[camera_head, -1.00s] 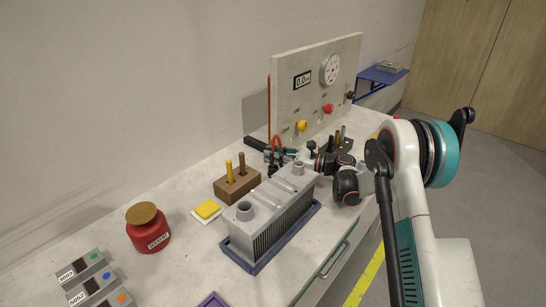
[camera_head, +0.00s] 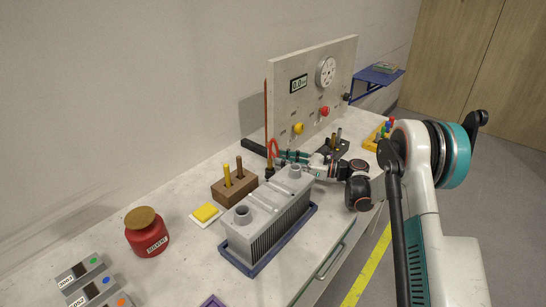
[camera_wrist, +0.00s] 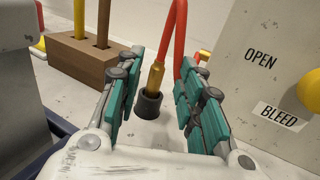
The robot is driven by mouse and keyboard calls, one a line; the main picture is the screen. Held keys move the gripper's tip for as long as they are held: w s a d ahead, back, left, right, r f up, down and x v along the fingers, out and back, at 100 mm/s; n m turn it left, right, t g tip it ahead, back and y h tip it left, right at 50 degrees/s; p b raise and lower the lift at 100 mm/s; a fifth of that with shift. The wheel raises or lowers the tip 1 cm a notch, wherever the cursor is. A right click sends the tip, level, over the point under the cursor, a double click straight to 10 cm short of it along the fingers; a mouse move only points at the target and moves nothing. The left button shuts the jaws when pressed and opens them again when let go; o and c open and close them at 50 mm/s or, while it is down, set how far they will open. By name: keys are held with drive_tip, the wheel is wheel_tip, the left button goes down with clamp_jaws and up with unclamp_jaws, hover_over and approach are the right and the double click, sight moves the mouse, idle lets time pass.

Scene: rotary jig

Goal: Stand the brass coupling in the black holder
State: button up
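The brass coupling (camera_wrist: 155,78) is on the end of a red hose (camera_wrist: 170,38). In the wrist view its lower end is inside the mouth of the black holder (camera_wrist: 148,106), and it looks near upright with a slight lean. How deep it sits is hard to tell. My gripper (camera_wrist: 155,90) is open, its teal-padded fingers wide apart on either side of the coupling and hose, with no visible contact. In the head view my gripper (camera_head: 288,155) is beside the holder (camera_head: 269,175), behind the grey finned block.
The grey finned block (camera_head: 268,222) stands in a blue tray (camera_head: 255,268) close to my gripper. A wooden block with pegs (camera_head: 235,188) is to the left. The gauge panel (camera_head: 312,95) rises behind. A red solvent jar (camera_head: 147,238) stands farther left.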

drive_tip(key=p+v, duration=0.1)
drive_tip(key=v, duration=0.5)
drive_tip(key=shift+s+d, duration=0.15)
drive_tip(key=shift+d, duration=0.1)
drive_tip(key=s+r+n+h, duration=0.2)
drive_tip(key=s+r+h, duration=0.1)
drive_tip(key=s+r, duration=0.1)
drive_tip(key=s+r+n+h, duration=0.2)
drive_tip(key=s+r+n, duration=0.1)
drive_tip(key=s+r, duration=0.2)
drive_tip(key=s+r+n+h, duration=0.3)
drive_tip(key=s+r, duration=0.1)
drive_tip(key=r, duration=0.2)
drive_tip(key=shift+s+t+h, duration=0.3)
drive_tip(key=shift+s, duration=0.1)
drive_tip(key=s+d+n+h, duration=0.3)
drive_tip(key=s+d+n, duration=0.1)
drive_tip(key=s, duration=0.5)
drive_tip(key=s+d+n+t+h, duration=0.1)
drive_tip(key=s+d+n+h, duration=0.2)
drive_tip(key=s, duration=0.6)
drive_tip(key=s+d+n+t+h, duration=0.1)
drive_tip(key=s+d+n, duration=0.3)
drive_tip(key=s, duration=0.5)
drive_tip(key=shift+d+f+n+h, duration=0.3)
drive_tip(key=shift+f+n+h, duration=0.15)
drive_tip(key=shift+n+h, duration=0.45)
